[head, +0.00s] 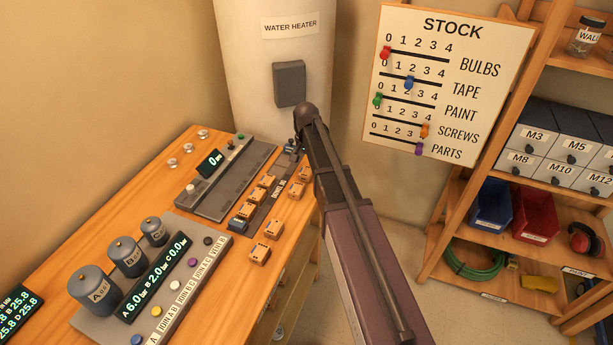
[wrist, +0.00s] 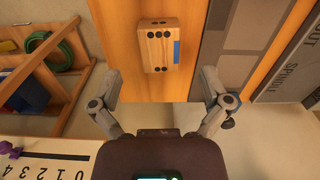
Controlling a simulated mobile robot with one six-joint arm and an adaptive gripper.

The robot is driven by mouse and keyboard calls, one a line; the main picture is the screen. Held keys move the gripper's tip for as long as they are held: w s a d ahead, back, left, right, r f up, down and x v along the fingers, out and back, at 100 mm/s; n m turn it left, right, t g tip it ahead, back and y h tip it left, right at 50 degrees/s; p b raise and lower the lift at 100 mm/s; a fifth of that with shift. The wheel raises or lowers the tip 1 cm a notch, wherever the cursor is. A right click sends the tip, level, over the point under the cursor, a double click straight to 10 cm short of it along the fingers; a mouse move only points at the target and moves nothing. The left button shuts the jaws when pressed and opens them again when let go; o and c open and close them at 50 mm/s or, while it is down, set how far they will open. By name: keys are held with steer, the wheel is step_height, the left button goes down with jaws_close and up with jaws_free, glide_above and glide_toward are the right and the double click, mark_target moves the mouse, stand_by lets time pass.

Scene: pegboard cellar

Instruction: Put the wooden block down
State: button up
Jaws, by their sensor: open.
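A wooden block (wrist: 158,46) with black dots and a blue patch lies on the wooden bench in the wrist view. It sits between the bench edge and a grey strip, ahead of my gripper. My gripper (wrist: 161,86) is open, its two fingers wide apart with nothing between them. The block is beyond the fingertips and apart from them. In the head view my gripper (head: 298,143) is small and partly hidden by my arm, at the far end of the bench. Several similar wooden blocks stand there, and I cannot tell which one the wrist view shows.
The bench (head: 150,190) also carries a grey display panel (head: 226,178) and a console with cylinders (head: 150,275). The water heater (head: 272,60) stands behind the bench's far end. The STOCK board (head: 455,80) and wooden shelves (head: 500,190) are to the right. Floor shows between bench and shelves.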

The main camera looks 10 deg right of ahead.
mark_target(306, 171)
steer(key=shift+f+b, duration=1.9)
steer(key=shift+f, duration=0.25)
steer(key=c, duration=1.2)
steer(key=shift+r, duration=0.15)
step_height(306, 171, up, 4)
steer(key=p, duration=0.4)
steer(key=s, duration=1)
steer(key=s+p, duration=0.1)
steer(key=s, duration=0.5)
steer(key=shift+d+r, duration=0.35)
steer(key=shift+r, duration=0.05)
